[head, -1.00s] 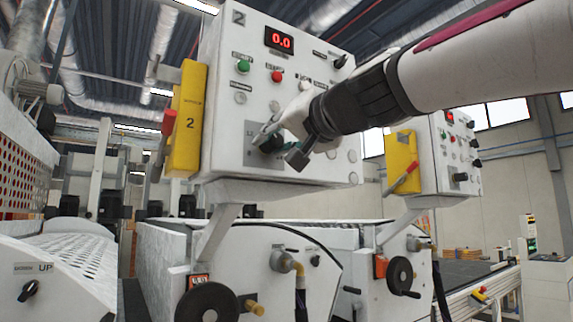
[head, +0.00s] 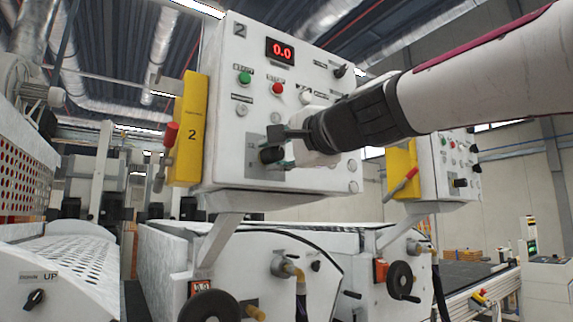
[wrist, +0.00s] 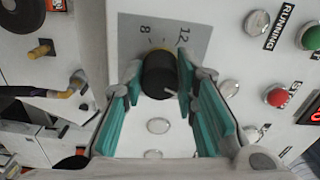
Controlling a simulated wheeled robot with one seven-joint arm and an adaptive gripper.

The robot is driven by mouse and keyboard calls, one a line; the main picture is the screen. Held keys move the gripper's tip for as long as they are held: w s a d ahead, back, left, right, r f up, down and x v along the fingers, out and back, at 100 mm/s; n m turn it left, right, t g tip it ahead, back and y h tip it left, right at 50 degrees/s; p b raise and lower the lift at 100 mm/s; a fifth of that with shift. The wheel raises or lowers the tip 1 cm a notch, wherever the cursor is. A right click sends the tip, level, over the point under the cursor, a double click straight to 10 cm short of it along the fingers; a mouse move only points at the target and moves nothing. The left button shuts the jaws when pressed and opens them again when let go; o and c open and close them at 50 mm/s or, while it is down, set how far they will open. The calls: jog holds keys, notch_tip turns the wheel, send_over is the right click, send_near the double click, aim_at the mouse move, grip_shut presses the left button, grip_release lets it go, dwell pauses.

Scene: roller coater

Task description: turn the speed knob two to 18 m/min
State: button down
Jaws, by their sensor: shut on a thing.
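The speed knob is a black round knob (head: 271,154) on a grey scale plate low on the white control panel marked 2 (head: 238,105). In the wrist view the knob (wrist: 159,72) sits between the teal-padded fingers of my gripper (wrist: 161,80), near their tips. The plate (wrist: 197,32) shows the numbers 8 and 12; the rest of the scale is hidden. My gripper is shut on the knob, reaching in from the right in the head view (head: 281,147). The red display (head: 282,50) reads 0.0.
A green button (head: 244,78) and a red button (head: 277,88) sit above the knob. A yellow box with a red-handled lever (head: 187,130) is at the panel's left side. A second panel (head: 440,165) stands to the right. Handwheels (head: 400,280) are below.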

jog(key=shift+m+p, duration=0.3)
jog(key=shift+m, duration=0.7)
jog(key=shift+f, duration=0.1)
jog(key=c, duration=1.3)
grip_release()
jog(key=v, duration=1.2)
